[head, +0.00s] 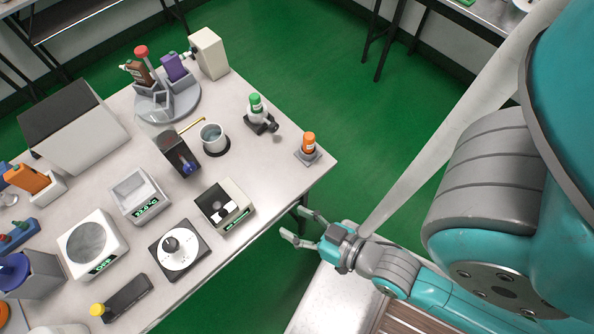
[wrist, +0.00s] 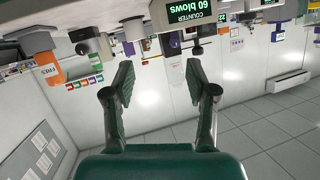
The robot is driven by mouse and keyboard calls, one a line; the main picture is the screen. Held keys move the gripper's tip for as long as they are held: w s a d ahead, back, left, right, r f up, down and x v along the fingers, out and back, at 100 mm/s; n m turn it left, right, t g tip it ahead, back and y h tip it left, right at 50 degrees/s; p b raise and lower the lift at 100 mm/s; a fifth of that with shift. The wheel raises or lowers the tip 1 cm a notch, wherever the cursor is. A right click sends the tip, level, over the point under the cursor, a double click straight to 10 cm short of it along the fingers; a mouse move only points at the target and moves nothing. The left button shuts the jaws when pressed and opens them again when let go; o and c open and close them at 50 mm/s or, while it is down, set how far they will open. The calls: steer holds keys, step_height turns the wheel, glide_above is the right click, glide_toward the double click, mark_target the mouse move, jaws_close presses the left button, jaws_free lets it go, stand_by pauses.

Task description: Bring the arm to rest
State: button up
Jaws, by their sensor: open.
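My gripper (head: 302,229) is open and empty in the head view. It is off the right edge of the white bench (head: 268,171), above the floor side, with its fingers pointing left toward the bench. In the wrist view my gripper (wrist: 160,95) shows two spread fingers with nothing between them. The wrist picture looks upside down, with bench devices along its top. A box with a green display reading "COUNTER 60 blows" (wrist: 187,14) is at the top there.
The bench holds several testers, including a device with a white disc (head: 180,249), a boxy one with a display (head: 224,205), and an orange-capped bottle (head: 308,143) near the right corner. Green floor (head: 330,100) is clear beyond the bench.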

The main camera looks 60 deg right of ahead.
steer(key=shift+s, duration=0.15)
steer(key=s+a+r+n, duration=0.1)
steer(key=s+r+n, duration=0.1)
steer(key=s, duration=0.4)
steer(key=shift+s+r+n+y, duration=0.3)
steer(key=shift+r+n+y, duration=0.1)
steer(key=shift+r, duration=0.4)
stand_by(0.4)
